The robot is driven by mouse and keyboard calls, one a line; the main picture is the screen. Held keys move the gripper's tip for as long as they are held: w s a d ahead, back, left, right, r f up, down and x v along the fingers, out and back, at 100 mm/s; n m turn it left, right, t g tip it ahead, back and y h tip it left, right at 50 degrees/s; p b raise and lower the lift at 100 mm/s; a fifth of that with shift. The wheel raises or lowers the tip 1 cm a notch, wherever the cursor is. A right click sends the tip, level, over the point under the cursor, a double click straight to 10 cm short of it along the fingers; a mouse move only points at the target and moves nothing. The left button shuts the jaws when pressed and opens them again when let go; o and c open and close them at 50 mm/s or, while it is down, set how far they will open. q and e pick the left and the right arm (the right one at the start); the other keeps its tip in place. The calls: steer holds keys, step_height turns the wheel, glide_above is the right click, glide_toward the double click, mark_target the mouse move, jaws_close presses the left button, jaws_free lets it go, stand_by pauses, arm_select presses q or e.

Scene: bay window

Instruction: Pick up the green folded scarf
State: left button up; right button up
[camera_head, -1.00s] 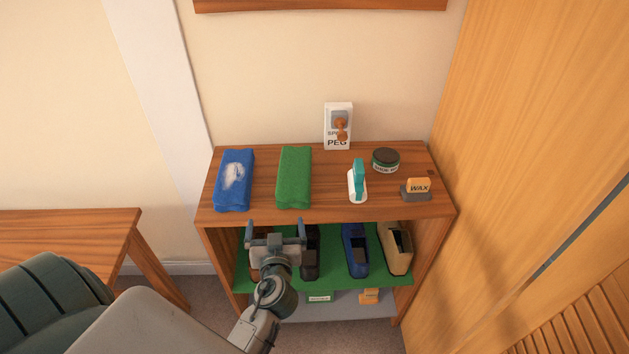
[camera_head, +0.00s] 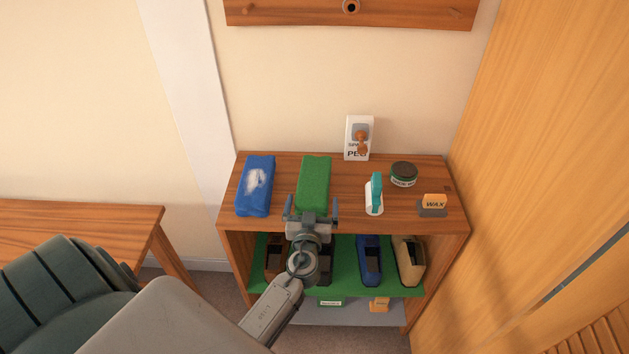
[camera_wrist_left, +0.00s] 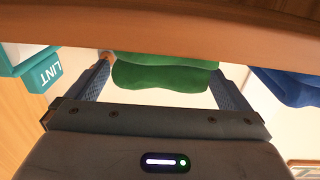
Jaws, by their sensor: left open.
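My right gripper is not in view.
The teal brush (camera_head: 374,194), a round tin (camera_head: 403,174), a wax block (camera_head: 433,204) and a white peg box (camera_head: 359,138) stand on the top. Shoes sit on the green shelf below. A wooden panel (camera_head: 540,170) rises at the right.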

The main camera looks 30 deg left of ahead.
mark_target(312, 194)
arm_select(q)
steer(key=p+x, duration=0.1)
steer(key=x, duration=0.2)
steer(key=shift+w+a+r, duration=0.15)
steer(key=shift+a+r, duration=0.05)
steer(key=shift+a, duration=0.05)
steer(key=shift+w+f, duration=0.1)
steer(key=shift+w, duration=0.05)
steer(key=shift+c, duration=0.7)
steer(key=c, duration=0.9)
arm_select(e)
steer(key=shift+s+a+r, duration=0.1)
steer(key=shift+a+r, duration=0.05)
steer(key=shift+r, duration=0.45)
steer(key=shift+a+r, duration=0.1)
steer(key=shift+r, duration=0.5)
arm_select(q)
steer(key=shift+r, duration=0.2)
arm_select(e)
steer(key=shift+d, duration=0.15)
